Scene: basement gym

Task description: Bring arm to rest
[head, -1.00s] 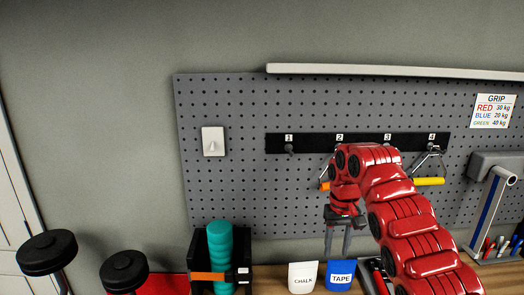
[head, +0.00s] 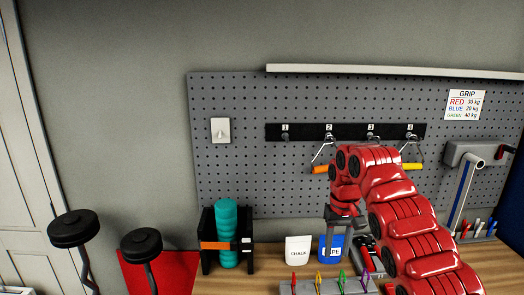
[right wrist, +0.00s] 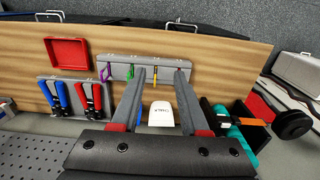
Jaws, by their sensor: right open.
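My right arm (head: 405,215), red and segmented, comes in from the lower right of the head view and reaches toward the pegboard. Its gripper (head: 340,243) points down over the workbench, in front of the blue tape container, and hides part of its label. In the right wrist view the two grey fingers (right wrist: 158,82) are spread apart with nothing held between them. The white chalk container (right wrist: 160,113) shows in the gap between them, beyond the gripper. My left gripper is not in view.
The pegboard (head: 235,175) carries numbered hooks with hand grips, an orange-handled one (head: 320,169) and a yellow-handled one (head: 412,167). On the bench (head: 215,284) are the chalk container (head: 298,250), tape container (head: 331,252), teal roller (head: 227,218) and a rack of coloured clips (head: 300,288).

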